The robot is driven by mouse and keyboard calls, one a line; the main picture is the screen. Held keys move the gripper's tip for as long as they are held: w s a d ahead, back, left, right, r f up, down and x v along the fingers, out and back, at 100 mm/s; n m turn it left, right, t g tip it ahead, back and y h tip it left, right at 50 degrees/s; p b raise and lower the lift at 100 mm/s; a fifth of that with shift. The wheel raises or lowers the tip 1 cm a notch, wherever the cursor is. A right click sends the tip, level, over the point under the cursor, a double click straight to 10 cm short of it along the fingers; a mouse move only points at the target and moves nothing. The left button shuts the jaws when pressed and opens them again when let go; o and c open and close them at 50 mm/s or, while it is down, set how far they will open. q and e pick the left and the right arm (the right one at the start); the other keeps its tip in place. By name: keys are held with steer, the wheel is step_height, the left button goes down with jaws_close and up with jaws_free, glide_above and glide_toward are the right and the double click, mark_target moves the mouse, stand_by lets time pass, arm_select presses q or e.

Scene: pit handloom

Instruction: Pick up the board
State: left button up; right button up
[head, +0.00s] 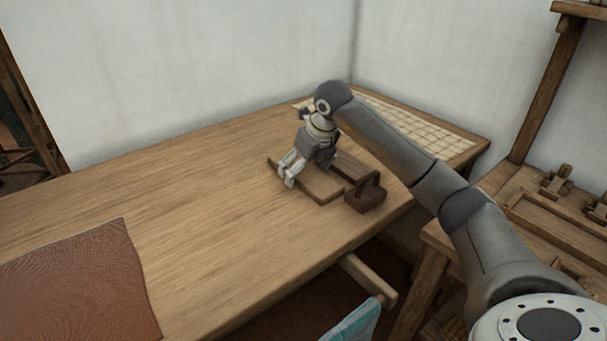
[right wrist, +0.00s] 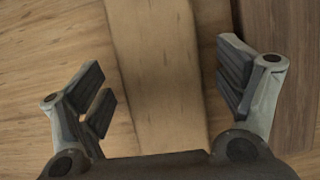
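The board (head: 322,190) is a flat light-brown wooden piece lying on the wooden table (head: 190,185). In the right wrist view the board (right wrist: 158,65) runs as a pale strip between my fingers. My right gripper (head: 286,176) is over the board, pointing down, and partly hides it. In the right wrist view the gripper (right wrist: 165,88) is open, with one finger on each side of the board and gaps between. I cannot tell how far the fingertips are above the table. My left gripper is not in view.
A dark wooden block with a handle (head: 366,196) stands just right of the board. A gridded, pale mat (head: 425,125) lies at the back right. A brown leather sheet (head: 75,290) covers the front left. The table's middle left is clear. Walls stand behind.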

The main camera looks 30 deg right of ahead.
mark_target(305, 171)
steer(key=c, duration=1)
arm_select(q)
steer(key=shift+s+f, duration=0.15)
arm_select(e)
steer(key=shift+r, duration=0.1)
steer(key=shift+r, duration=0.45)
step_height(305, 171, up, 3)
steer(key=shift+d+f+p, duration=0.1)
steer(key=shift+f+p, duration=0.05)
steer(key=shift+p, duration=0.2)
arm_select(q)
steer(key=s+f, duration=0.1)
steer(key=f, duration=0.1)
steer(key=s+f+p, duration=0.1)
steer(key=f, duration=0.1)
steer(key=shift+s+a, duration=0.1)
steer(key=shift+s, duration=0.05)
arm_select(e)
steer(key=s+a+r, duration=0.7)
steer(key=s+r, duration=0.2)
steer(key=s, duration=0.2)
steer(key=shift+s+a+r, duration=0.2)
steer(key=shift+s+a, duration=0.15)
steer(key=shift+s, duration=0.05)
